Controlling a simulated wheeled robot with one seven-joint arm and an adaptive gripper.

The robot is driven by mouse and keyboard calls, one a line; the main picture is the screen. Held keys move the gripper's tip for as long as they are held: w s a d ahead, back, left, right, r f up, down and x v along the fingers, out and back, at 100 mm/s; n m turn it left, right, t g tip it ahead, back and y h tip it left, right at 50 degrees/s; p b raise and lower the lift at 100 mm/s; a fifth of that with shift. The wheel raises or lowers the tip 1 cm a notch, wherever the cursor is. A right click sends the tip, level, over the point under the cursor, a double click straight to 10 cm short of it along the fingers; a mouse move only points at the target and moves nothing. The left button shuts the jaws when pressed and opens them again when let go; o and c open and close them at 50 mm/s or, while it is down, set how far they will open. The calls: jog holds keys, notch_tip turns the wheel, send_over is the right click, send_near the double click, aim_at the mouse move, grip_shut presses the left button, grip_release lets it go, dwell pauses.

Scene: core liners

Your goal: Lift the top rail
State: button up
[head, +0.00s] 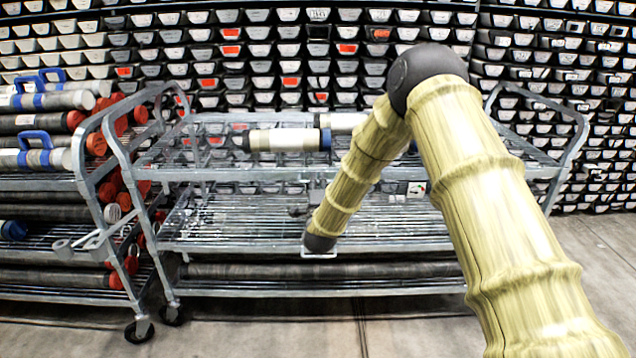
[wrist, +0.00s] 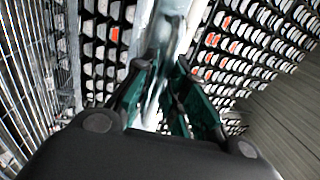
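The top rail (head: 240,175) is the grey metal bar along the front of the cart's upper shelf in the head view. My forearm crosses in front of its middle.
A loaded cart (head: 60,185) with several capped tubes stands close on the left. Stacked core trays (head: 270,50) fill the back. The floor (head: 600,240) at right is clear.

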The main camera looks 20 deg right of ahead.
grip_shut()
jog(key=shift+w+r+p, duration=0.1)
jog(key=shift+r+p, duration=0.45)
jog(key=shift+r, duration=2.25)
jog(key=o, duration=0.6)
grip_release()
jog(key=shift+r, duration=0.1)
jog(key=shift+o, duration=0.2)
jog(key=shift+f, duration=0.2)
jog(key=v, duration=1.2)
